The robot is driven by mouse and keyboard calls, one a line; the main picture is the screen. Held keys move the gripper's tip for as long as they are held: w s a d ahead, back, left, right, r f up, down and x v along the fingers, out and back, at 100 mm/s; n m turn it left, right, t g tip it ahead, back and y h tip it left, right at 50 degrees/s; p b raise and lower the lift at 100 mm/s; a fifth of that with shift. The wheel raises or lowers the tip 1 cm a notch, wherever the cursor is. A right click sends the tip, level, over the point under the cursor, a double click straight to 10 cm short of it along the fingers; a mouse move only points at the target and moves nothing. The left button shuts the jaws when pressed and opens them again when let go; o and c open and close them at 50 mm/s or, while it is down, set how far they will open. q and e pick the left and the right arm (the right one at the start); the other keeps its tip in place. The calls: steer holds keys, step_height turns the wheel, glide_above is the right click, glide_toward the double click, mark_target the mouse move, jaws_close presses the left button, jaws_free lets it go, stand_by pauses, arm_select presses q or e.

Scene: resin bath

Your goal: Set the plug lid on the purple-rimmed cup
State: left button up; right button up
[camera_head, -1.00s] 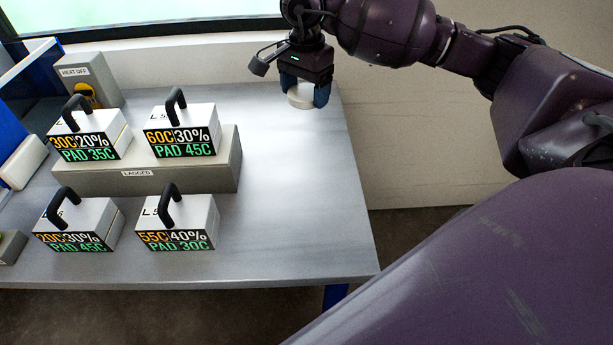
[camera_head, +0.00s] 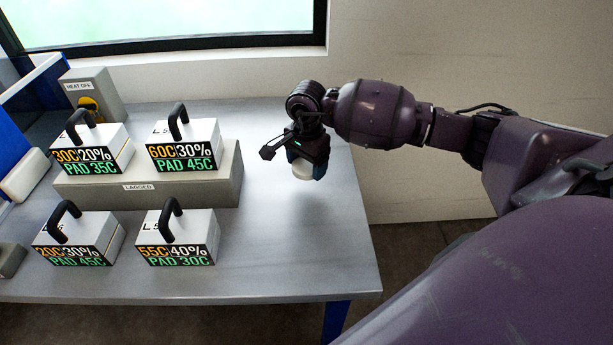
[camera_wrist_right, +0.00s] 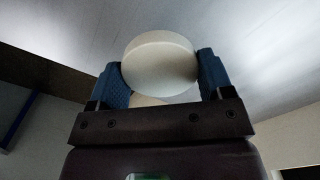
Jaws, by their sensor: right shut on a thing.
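A round off-white lid (camera_wrist_right: 158,62) is held between the blue fingers of my right gripper (camera_wrist_right: 160,80) in the right wrist view. In the head view the right gripper (camera_head: 305,165) is over the right part of the table, with the pale lid (camera_head: 303,170) at its fingertips. The gripper appears to hold the lid above the table top. A second pale surface shows below the lid between the fingers, partly hidden. No purple-rimmed cup shows in these views. My left gripper is not in view.
Two labelled boxes with black handles (camera_head: 93,150) (camera_head: 184,148) stand on a grey block marked LAGGED (camera_head: 215,190). Two more (camera_head: 80,240) (camera_head: 178,240) stand in front on the table (camera_head: 290,250). A HEAT OFF box (camera_head: 92,88) is behind. The table's right side is clear.

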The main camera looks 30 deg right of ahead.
mark_target(306, 186)
steer(key=shift+f, duration=2.3)
steer(key=shift+f, duration=0.15)
steer(key=o, duration=1)
steer(key=shift+c, duration=0.2)
